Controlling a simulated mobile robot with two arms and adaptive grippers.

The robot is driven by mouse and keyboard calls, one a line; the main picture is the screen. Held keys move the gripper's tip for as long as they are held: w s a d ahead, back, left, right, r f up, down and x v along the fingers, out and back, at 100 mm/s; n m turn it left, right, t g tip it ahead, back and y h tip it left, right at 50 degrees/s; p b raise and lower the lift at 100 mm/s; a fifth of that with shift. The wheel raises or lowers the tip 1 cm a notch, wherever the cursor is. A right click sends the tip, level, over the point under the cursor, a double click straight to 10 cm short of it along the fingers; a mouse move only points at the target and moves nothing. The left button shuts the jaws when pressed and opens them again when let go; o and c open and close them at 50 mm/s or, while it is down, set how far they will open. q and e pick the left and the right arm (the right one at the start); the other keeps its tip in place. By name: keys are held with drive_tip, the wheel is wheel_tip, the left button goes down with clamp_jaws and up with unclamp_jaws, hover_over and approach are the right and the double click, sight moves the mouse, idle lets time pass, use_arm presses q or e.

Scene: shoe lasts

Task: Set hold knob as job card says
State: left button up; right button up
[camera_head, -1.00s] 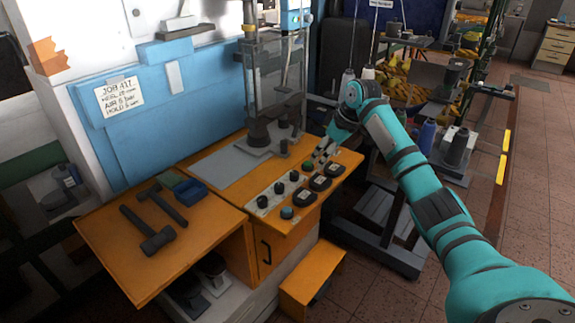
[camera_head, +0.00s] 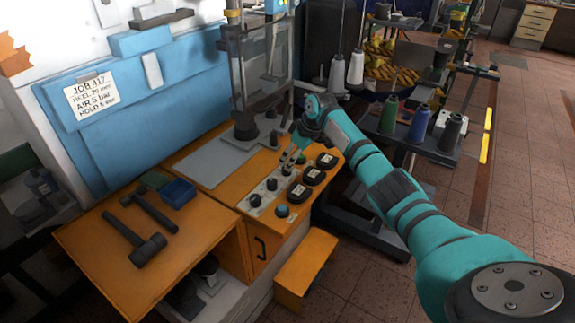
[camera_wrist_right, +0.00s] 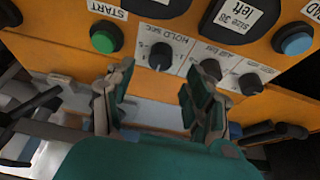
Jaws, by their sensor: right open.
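The job card (camera_head: 92,97) is on the blue machine housing at the left. It reads JOB 417, with heel, AIR 5 bar and HOLD lines; the HOLD digit is too blurred to be sure of. The black hold knob (camera_wrist_right: 160,57), under the label HOLD SEC, is on a pale strip of the orange panel. My right gripper (camera_wrist_right: 156,105) is open, its fingers on either side of the knob's line and apart from it. In the head view my right gripper (camera_head: 289,158) is over the strip's far end. The knob's exact setting is unclear. My left gripper is out of view.
A green START button (camera_wrist_right: 105,37) is left of the hold knob. A second knob (camera_wrist_right: 205,72) is close by my right-hand finger, with a third knob (camera_wrist_right: 250,83) beyond. A blue button (camera_wrist_right: 293,40) is at the right. Hammers (camera_head: 135,238) lie on the orange bench.

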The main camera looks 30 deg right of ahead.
drive_tip(key=x, duration=0.4)
drive_tip(key=shift+w+f, duration=0.25)
drive_tip(key=shift+f, duration=0.2)
clamp_jaws()
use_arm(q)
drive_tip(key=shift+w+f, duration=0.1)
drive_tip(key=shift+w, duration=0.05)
use_arm(e)
drive_tip(key=shift+a, duration=0.1)
